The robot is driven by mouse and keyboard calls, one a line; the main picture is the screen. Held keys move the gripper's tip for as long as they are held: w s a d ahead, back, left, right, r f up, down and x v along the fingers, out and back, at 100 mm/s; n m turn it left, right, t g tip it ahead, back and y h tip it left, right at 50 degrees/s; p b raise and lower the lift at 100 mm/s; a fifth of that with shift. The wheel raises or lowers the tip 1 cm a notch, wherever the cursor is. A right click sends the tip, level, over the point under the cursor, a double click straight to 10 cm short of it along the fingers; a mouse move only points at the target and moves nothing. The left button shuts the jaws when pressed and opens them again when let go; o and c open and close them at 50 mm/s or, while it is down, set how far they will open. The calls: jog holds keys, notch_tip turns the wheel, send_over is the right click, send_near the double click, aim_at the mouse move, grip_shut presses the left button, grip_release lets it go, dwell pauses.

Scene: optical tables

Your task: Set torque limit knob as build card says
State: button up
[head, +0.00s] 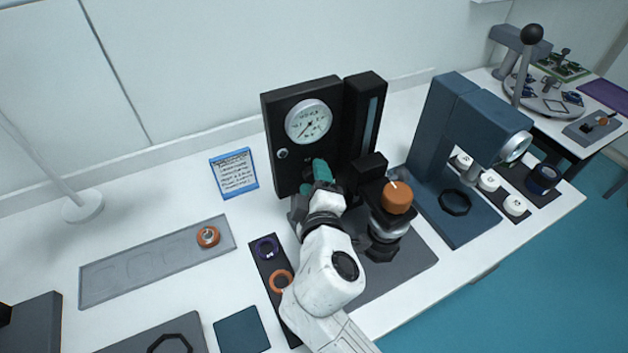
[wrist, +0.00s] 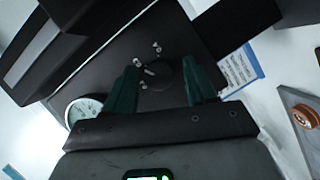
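The build card (head: 233,173), white with a blue border, leans at the back left of the black gauge unit (head: 275,125); its writing is too small to read. It also shows in the wrist view (wrist: 238,70). A dark round knob (wrist: 162,74) with small white marks around it sits on the unit's black face. My gripper (head: 319,170) is in front of that face, below the dial. In the wrist view my gripper (wrist: 161,70) has its two green fingers apart, one on each side of the knob; I cannot tell whether they touch it.
An orange-topped device (head: 397,197) stands close to the right of my gripper. A blue press-like machine (head: 455,130) stands further right. A grey tray (head: 130,272) with an orange ring (head: 207,236) and a dark strip with rings (head: 268,262) lie left.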

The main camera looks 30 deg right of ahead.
jog(key=shift+o, duration=0.2)
jog(key=shift+r, duration=0.1)
jog(key=b+v, duration=0.2)
jog(key=v, duration=0.8)
jog(key=shift+s, duration=0.35)
